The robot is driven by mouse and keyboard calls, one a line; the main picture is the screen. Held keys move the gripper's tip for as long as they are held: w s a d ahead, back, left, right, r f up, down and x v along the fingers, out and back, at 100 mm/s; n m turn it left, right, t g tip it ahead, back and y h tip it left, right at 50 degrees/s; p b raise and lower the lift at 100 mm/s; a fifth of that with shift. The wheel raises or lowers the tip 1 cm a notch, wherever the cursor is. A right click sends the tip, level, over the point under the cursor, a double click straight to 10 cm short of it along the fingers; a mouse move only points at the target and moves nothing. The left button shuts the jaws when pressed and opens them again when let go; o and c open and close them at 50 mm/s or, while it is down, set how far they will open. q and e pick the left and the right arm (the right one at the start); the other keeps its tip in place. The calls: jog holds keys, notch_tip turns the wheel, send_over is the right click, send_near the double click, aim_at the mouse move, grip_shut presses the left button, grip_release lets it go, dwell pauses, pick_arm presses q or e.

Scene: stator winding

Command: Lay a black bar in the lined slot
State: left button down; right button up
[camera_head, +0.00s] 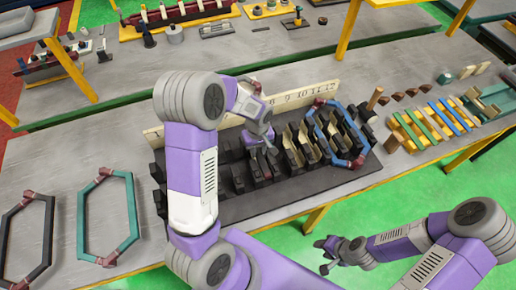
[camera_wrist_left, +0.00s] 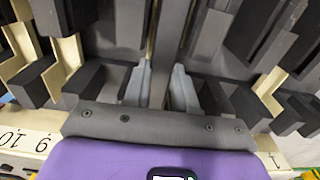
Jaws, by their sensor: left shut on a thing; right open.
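The black slotted stator block (camera_head: 290,195) lies on the table, with cream liners (camera_head: 318,150) in several slots. My left gripper (camera_head: 262,143) is low over the block's middle, left of the blue coil, with its fingers pointing down among the teeth. In the left wrist view, its two grey fingers (camera_wrist_left: 158,88) are shut on a thin dark bar (camera_wrist_left: 157,48) running up between them. The bar's lower part, and whether it is inside a slot, cannot be told. My right gripper (camera_head: 328,256) is open and empty, in front of the table.
A blue hexagonal coil (camera_head: 338,158) sits in the block's right part. A numbered cream rail (camera_head: 300,95) stands behind. A black coil (camera_head: 28,238) and a teal coil (camera_head: 108,215) lie at left. A rack of coloured strips (camera_head: 432,122) lies at right.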

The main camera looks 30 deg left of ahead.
aim_at(258, 152)
pick_arm(q)
jog(key=shift+f+b, duration=0.9)
jog(key=shift+f, duration=0.5)
jog(key=shift+f, duration=0.3)
jog(key=c, duration=0.8)
grip_release()
jog(key=shift+r, duration=0.15)
jog(key=shift+r+p, duration=0.3)
jog(key=shift+r, duration=0.4)
notch_tip(258, 152, up, 8)
jog(key=p, duration=0.5)
jog(key=shift+f, duration=0.25)
